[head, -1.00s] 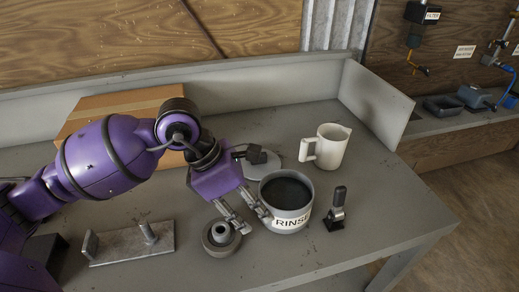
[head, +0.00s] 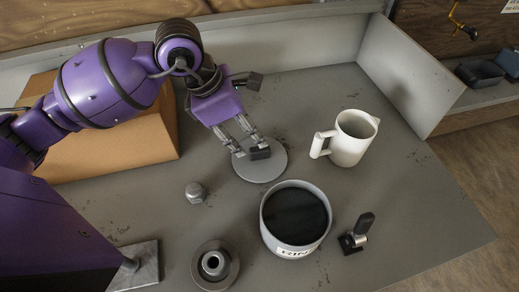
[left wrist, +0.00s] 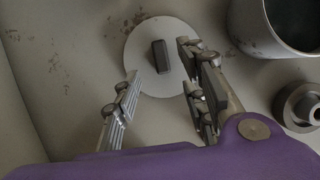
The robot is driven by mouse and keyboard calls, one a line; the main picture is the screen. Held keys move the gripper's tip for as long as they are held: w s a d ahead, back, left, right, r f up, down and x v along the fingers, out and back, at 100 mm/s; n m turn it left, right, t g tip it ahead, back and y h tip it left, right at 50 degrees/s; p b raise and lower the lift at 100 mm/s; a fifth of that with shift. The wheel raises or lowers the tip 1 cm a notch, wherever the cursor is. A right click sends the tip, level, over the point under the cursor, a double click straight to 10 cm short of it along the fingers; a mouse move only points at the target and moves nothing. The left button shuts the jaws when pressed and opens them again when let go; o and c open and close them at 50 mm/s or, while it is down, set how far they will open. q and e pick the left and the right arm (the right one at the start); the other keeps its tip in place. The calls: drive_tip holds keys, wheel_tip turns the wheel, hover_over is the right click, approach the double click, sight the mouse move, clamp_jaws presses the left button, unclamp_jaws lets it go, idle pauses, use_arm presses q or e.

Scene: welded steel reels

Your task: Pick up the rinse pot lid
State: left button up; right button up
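The rinse pot lid (head: 264,168) is a flat grey disc with a dark block handle, lying on the bench behind the rinse pot. It also shows in the left wrist view (left wrist: 150,83), with its handle (left wrist: 160,56) upright in the middle. My left gripper (head: 247,150) is open above the lid, its fingers pointing down near the handle. In the left wrist view its fingers (left wrist: 160,70) are spread, the handle lying between their lines. The rinse pot (head: 294,240) is grey, labelled, open and filled with dark liquid. My right gripper is not in view.
A white jug (head: 350,140) stands right of the lid. A black-handled tool (head: 356,236) stands right of the pot. A grey ring part (head: 214,268), a hex nut (head: 195,191) and a metal bracket (head: 140,265) lie nearer. A cardboard box (head: 135,140) sits behind my arm.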

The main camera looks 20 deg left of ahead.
sight(259, 149)
use_arm(q)
drive_tip(key=shift+d+f, duration=0.3)
drive_tip(key=shift+f, duration=0.2)
drive_tip(key=x, duration=0.5)
drive_tip(key=shift+p, duration=0.35)
clamp_jaws()
